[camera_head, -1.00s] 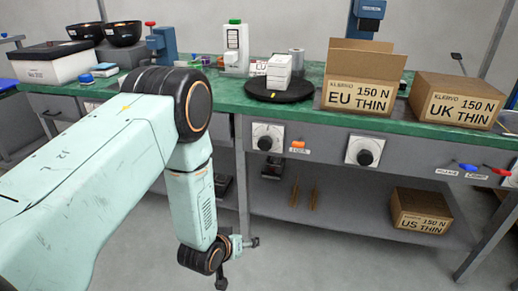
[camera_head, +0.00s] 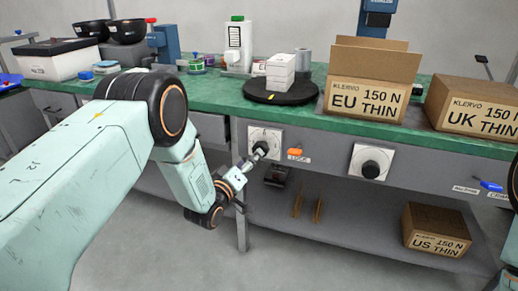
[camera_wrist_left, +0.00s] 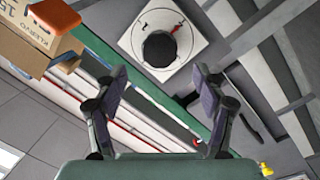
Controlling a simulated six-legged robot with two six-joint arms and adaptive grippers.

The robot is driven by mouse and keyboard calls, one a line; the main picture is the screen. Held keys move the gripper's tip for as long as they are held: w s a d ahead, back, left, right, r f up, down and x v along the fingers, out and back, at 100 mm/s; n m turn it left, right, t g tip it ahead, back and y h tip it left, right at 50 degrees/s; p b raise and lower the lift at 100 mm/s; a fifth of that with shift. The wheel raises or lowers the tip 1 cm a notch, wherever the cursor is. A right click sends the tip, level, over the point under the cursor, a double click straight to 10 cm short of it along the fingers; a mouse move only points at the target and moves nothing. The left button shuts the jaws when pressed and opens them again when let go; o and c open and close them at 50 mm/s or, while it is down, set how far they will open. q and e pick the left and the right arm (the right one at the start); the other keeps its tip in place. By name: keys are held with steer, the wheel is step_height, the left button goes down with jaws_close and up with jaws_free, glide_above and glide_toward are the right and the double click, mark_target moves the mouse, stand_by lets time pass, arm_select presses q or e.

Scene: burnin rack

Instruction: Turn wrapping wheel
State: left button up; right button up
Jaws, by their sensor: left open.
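A black dial knob on a white square plate (camera_head: 273,141) sits on the bench front at the left. In the left wrist view the round black knob (camera_wrist_left: 158,48) lies just beyond my fingertips. My left gripper (camera_head: 243,172) is below and close to this knob in the head view. In the wrist view my left gripper (camera_wrist_left: 160,76) is open and empty, with a finger on either side below the knob. Contact cannot be told. A black round turntable (camera_head: 252,93) above on the bench carries white boxes (camera_head: 281,71). My right gripper is out of view.
A second knob (camera_head: 370,169) is to the right, with an orange part (camera_head: 295,152) between. An open EU THIN box (camera_head: 365,99) and a UK THIN box (camera_head: 480,108) stand on the green bench. A US THIN box (camera_head: 436,232) is on the lower shelf.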

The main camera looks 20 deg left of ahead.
mark_target(262, 148)
arm_select(q)
steer(key=shift+w+d+f+b, duration=0.15)
steer(key=shift+w+b, duration=0.4)
steer(key=shift+w, duration=0.7)
steer(key=shift+w+d+r+b, duration=0.1)
steer(key=shift+w+d+b, duration=0.35)
steer(key=shift+w, duration=0.85)
steer(key=shift+w+d+f+b, duration=0.1)
steer(key=shift+w+b, duration=0.55)
steer(key=shift+w, duration=0.6)
steer(key=shift+a, duration=0.1)
steer(key=c, duration=1.1)
steer(key=shift+c, duration=0.2)
